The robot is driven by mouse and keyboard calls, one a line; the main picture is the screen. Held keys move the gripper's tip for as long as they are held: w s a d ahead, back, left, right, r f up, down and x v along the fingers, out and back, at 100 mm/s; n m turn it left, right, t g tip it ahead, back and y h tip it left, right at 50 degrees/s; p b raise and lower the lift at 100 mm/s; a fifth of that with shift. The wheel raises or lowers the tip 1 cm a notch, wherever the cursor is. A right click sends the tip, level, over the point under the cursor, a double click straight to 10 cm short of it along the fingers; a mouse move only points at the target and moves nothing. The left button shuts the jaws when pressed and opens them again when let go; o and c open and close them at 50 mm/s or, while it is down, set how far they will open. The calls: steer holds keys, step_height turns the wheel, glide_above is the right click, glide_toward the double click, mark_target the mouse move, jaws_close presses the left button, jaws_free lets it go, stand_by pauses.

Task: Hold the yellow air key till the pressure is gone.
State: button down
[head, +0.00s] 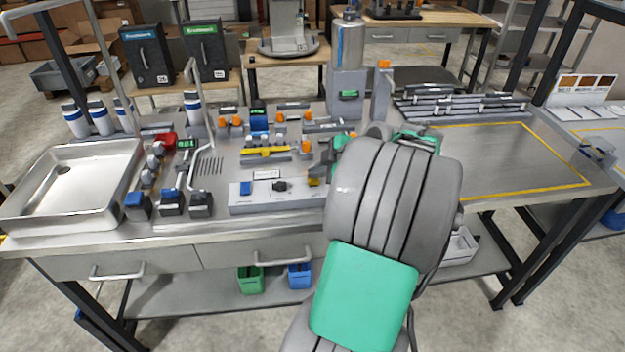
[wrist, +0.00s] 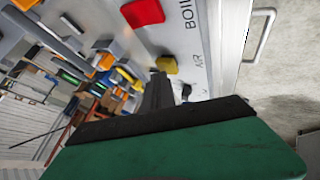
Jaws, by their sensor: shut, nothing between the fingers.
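In the wrist view the yellow key (wrist: 166,64) shows near the printed letters of "AIR". My gripper (head: 321,172) is shut and empty, with its dark fingertips (wrist: 158,77) right at the yellow key. I cannot tell whether they touch or press it. My arm hides the panel's right side in the head view. No pressure reading can be made out.
A blue key (head: 245,188) and a black knob (head: 280,186) share the panel. The wrist view shows a red key (wrist: 142,12) near the yellow one. Blocks and fittings crowd the bench behind. A metal sink tray (head: 75,182) stands left; a yellow-outlined area (head: 505,160) at right is clear.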

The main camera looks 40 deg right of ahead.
mark_target(316, 180)
steer(key=shift+f+b, duration=0.4)
stand_by(2.0)
stand_by(0.4)
steer(key=shift+r+p, duration=0.35)
steer(key=shift+r, duration=0.65)
steer(key=shift+r+p, duration=1.35)
steer(key=shift+r, duration=1.2)
